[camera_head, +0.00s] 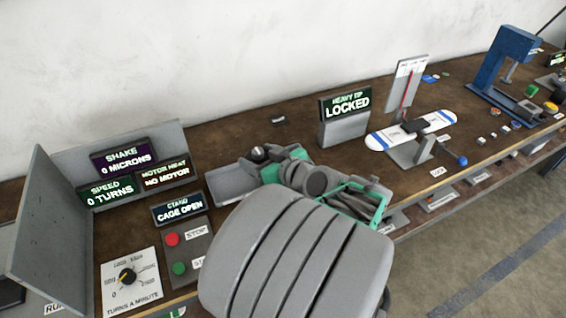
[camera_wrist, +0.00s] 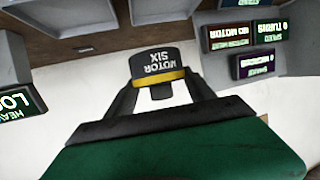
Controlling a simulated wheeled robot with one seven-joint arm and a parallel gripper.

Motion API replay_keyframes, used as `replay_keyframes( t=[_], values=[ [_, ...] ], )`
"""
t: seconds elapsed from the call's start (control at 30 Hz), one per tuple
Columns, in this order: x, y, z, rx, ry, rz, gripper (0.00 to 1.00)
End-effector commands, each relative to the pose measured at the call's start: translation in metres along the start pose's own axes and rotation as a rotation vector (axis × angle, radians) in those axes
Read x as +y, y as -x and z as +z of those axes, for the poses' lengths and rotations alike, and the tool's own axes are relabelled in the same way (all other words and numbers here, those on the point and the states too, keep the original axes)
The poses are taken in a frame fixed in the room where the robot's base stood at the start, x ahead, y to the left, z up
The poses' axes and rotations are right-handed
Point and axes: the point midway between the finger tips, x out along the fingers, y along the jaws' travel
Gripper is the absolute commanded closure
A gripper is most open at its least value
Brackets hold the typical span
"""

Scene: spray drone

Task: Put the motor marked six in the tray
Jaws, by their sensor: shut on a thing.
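The motor marked six (camera_wrist: 157,62) is a dark cylinder with a yellow band, its label upside down in the wrist view. My gripper (camera_wrist: 160,88) is shut on it, one finger on each side. In the head view the dark top of the motor (camera_head: 258,153) shows at the end of my arm, near the back edge of a grey tray (camera_head: 228,187). My arm hides part of this tray. The wrist view shows two grey trays, one at the upper left (camera_wrist: 80,22) and one at the top middle (camera_wrist: 160,10). I cannot tell the motor's height above the bench.
A display reading "LOCKED" (camera_head: 346,103) stands behind my arm.

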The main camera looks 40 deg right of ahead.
Motion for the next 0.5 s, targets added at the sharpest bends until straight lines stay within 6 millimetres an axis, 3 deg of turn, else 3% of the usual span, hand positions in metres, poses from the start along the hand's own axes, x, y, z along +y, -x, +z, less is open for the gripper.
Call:
replay_keyframes(
  t=[0.27, 0.5],
  values=[
    [0.061, -0.043, 0.016, 0.0, -0.005, -0.002, 1.0],
    [0.095, -0.077, 0.052, 0.001, -0.003, -0.002, 1.0]
  ],
)
